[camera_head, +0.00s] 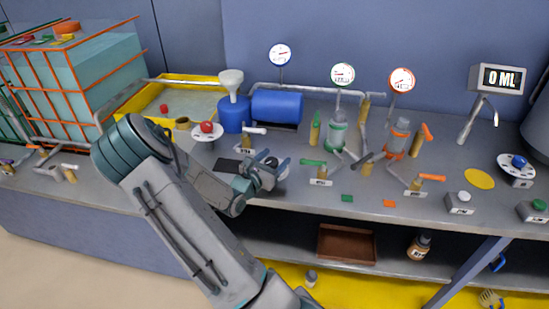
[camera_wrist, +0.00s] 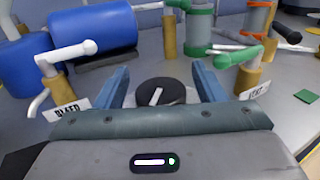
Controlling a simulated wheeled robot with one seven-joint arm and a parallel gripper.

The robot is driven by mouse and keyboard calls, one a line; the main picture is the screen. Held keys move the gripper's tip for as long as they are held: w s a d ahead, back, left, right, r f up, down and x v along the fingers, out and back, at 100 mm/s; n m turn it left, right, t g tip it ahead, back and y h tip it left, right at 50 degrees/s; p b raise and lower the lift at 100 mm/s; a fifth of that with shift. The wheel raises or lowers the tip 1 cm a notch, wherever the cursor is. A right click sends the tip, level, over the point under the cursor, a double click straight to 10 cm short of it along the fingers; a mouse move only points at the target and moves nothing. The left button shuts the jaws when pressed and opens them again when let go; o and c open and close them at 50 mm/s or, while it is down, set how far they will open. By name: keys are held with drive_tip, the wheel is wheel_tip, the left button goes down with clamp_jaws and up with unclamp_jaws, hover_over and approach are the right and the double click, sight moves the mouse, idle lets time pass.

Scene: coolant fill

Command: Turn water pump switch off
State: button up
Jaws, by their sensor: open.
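A round black rotary switch with a white pointer line (camera_wrist: 158,94) sits on a pale round base between my gripper's fingers in the wrist view. It is likely the water pump switch; no label on it can be read. The pointer leans slightly right of straight up in that view. My gripper (camera_wrist: 162,84) is open, with one blue-grey finger on each side of the switch and a gap on both sides. In the head view my gripper (camera_head: 271,174) is over the bench and partly hides the switch (camera_head: 271,161).
A white-handled valve (camera_wrist: 68,56) labelled BLEED stands left of the switch, and a green-handled valve (camera_wrist: 240,58) stands right. A blue pump motor (camera_head: 277,107) and blue tank (camera_head: 233,115) are behind. A display (camera_head: 500,78) reads 0 ML.

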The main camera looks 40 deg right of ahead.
drive_tip(key=shift+w+d, duration=0.1)
drive_tip(key=shift+d, duration=0.2)
drive_tip(key=c, duration=1)
